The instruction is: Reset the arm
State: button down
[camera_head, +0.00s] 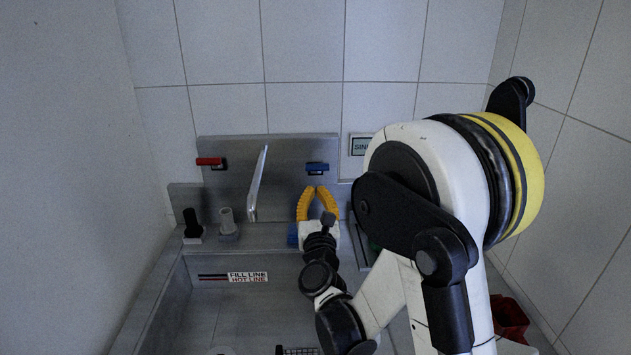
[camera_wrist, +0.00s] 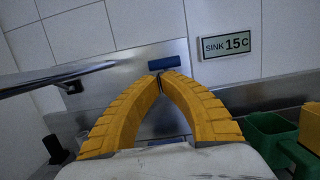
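My gripper (camera_head: 316,188) has yellow ribbed fingers and is above the back edge of the sink, in front of the metal backsplash. In the wrist view my gripper (camera_wrist: 161,77) has its fingertips together in an arch, with nothing seen held between them. The blue tap handle (camera_head: 317,168) lies just beyond the fingertips; it also shows in the wrist view (camera_wrist: 164,62). My arm bends across the right half of the head view and hides part of the sink's right side.
A grey sink (camera_head: 160,295) fills the lower part, with a fill-line label (camera_head: 247,277). A metal spout (camera_head: 257,185) rises left of my gripper. A red handle (camera_head: 209,161), a black item (camera_head: 192,224) and a grey item (camera_head: 228,222) stand left. A green bin (camera_wrist: 268,137) is right.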

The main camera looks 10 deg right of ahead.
jog(key=s+a+n+g+y+b, duration=0.1)
jog(key=s+a+n+g+y, duration=0.4)
jog(key=n, duration=0.7)
jog(key=s+a+n+y+b, duration=0.1)
jog(key=s+a+n+y, duration=0.1)
jog(key=s+n, duration=0.75)
jog(key=s+d+f+n+g+h, duration=0.1)
jog(key=s+d+f+n+g, duration=0.3)
jog(key=s+n, duration=0.4)
jog(key=s+d+f+n+g+h, duration=0.2)
jog(key=s+d+f+n+g, duration=0.1)
jog(key=s+n, duration=0.5)
jog(key=shift+d+f+g, duration=0.4)
jog(key=shift+d+f, duration=0.1)
jog(key=shift+d, duration=0.15)
jog(key=shift+n, duration=0.25)
